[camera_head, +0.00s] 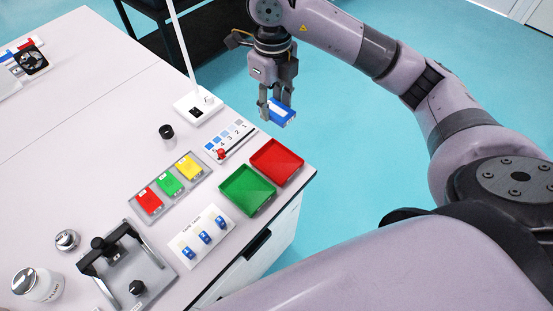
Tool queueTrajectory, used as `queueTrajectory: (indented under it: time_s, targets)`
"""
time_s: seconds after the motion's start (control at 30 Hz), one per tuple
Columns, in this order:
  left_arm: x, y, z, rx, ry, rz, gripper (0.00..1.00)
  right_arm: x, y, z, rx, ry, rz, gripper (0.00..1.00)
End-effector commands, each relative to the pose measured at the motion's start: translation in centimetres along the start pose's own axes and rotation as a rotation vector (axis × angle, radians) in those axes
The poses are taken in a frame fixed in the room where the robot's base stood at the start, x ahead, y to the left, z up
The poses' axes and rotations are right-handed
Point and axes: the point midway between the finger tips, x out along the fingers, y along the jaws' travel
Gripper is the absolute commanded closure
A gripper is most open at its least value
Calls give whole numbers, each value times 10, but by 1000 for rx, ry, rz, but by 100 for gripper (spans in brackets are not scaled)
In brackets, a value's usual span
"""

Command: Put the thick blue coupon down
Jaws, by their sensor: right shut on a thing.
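The thick blue coupon (281,113) is a small blue block with a pale top face. My right gripper (276,104) is shut on it and holds it up in the air. In the picture the coupon shows against the turquoise floor, beyond the table's right edge. It is apart from the table (120,105). My left gripper is not in view.
A red tray (277,161) and a green tray (247,190) stand by the table edge. A numbered card (230,141) lies behind them. A rack of red, green and yellow pieces (168,184), a card with several blue pieces (205,237) and a black-handled fixture (122,263) stand nearby.

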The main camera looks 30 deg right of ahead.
Motion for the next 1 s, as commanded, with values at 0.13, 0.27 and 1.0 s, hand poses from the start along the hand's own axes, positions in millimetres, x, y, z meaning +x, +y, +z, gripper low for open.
queueTrajectory:
  time_s: [0.13,0.27,1.0]
  targets:
    - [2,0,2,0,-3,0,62,18,1,-1,26,5,4,92]
    - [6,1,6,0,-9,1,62,50,2,-1,26,8,7,92]
    - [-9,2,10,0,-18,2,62,181,0,-1,26,5,2,92]
